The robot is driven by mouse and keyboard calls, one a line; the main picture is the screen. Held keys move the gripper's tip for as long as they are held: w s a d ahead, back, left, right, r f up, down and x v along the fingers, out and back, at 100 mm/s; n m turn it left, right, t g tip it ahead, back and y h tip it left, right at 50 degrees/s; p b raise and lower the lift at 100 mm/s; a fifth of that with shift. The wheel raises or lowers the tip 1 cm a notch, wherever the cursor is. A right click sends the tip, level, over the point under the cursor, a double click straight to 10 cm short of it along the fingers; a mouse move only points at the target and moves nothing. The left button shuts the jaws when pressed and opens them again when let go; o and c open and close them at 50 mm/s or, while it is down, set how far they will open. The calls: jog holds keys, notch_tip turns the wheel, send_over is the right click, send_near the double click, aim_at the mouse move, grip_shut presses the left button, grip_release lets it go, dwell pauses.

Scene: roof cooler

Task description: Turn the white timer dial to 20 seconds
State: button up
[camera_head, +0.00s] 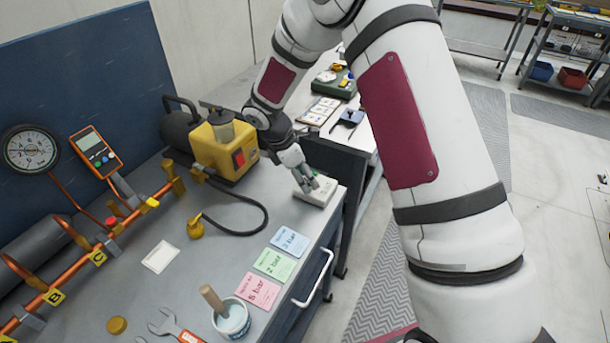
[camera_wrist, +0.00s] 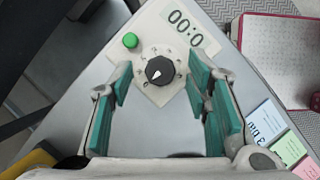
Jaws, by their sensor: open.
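The white timer box (camera_head: 318,193) stands on the near right corner of the grey workbench, below my gripper (camera_head: 306,177). In the wrist view, the timer (camera_wrist: 150,30) has a round black knob (camera_wrist: 160,70) on a pale marked scale, so the dial knob is black, not white. A white pointer mark on the knob faces the lower left of that view. A green button (camera_wrist: 130,40) and a display (camera_wrist: 185,25) showing zeros sit beside the scale. My gripper (camera_wrist: 160,79) is open, with its teal finger pads either side of the knob and apart from it. The scale figures are too small to read.
Pressure cards (camera_head: 272,263), a yellow pump (camera_head: 222,150) with a black hose, a blank white card (camera_head: 160,257) and a cup (camera_head: 231,318) share the bench. A gauge (camera_head: 30,150) and copper pipes are at left. Another bench stands behind the timer.

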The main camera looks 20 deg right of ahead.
jog(key=shift+c, duration=0.5)
grip_shut()
jog(key=shift+m, duration=0.3)
jog(key=m+b, duration=0.1)
jog(key=m+g+b, duration=0.1)
jog(key=shift+w+f+m, duration=0.1)
jog(key=shift+w+m, duration=0.1)
jog(key=shift+m, duration=0.1)
jog(key=m+g+b, duration=0.1)
jog(key=m, duration=0.1)
jog(key=m+y+b, duration=0.1)
jog(key=m, duration=0.1)
jog(key=shift+w+d+g, duration=0.1)
jog(key=shift+w+g, duration=0.1)
jog(key=shift+g, duration=0.2)
jog(key=m+g+y+b, duration=0.1)
jog(key=m, duration=0.4)
jog(key=shift+d+b, duration=0.1)
jog(key=shift+b, duration=0.2)
jog(key=shift+d+m+g+y+b, duration=0.1)
jog(key=shift+m+g+y+b, duration=0.4)
jog(key=shift+m, duration=1.2)
jog(key=shift+y, duration=0.3)
